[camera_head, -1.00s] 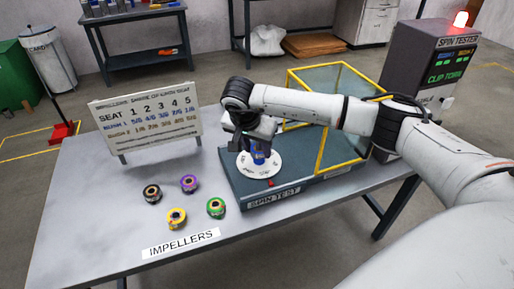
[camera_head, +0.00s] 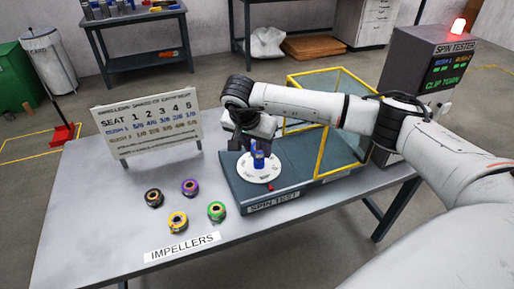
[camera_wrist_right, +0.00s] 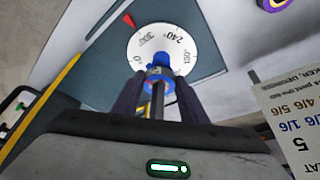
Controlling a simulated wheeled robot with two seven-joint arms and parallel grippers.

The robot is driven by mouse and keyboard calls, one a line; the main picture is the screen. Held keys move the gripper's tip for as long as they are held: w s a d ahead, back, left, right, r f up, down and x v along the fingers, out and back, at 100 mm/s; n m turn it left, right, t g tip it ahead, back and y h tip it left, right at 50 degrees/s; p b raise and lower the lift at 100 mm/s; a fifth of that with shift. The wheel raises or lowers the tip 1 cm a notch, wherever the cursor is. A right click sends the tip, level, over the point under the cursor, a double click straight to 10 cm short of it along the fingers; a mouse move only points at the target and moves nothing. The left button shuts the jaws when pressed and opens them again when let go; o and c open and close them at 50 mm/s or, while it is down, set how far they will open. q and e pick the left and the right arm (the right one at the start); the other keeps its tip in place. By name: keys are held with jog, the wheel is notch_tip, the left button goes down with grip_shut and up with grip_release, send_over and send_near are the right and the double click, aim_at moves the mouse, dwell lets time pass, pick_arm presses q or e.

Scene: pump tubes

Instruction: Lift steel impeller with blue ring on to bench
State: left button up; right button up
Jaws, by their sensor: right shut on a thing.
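The steel impeller with the blue ring (camera_wrist_right: 157,87) is between the fingers of my right gripper (camera_wrist_right: 157,98) in the right wrist view. My right gripper (camera_head: 256,146) is shut on it, over the white numbered dial (camera_head: 260,174) of the spin tester. In the head view a blue upright part (camera_head: 258,163) stands at the dial's middle, just below the fingers. The fingers hide part of the impeller, and I cannot tell whether it touches the blue part. The bench (camera_head: 90,225) is grey. My left gripper is out of view.
A yellow-framed guard (camera_head: 322,150) is right of the dial. The bench's left front is clear.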

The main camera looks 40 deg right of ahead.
jog(key=shift+r+p, duration=0.6)
jog(key=shift+r, duration=0.45)
jog(key=shift+r+p, duration=0.75)
jog(key=shift+r, duration=0.25)
jog(key=shift+r+p, duration=0.45)
jog(key=shift+r, duration=0.2)
jog(key=shift+r+p, duration=1)
jog(key=shift+r, duration=0.45)
notch_tip(320, 180, up, 5)
jog(key=p, duration=0.4)
send_over(257, 151)
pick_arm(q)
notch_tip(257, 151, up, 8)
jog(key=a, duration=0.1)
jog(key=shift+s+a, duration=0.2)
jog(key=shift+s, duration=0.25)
pick_arm(e)
jog(key=shift+r, duration=1.35)
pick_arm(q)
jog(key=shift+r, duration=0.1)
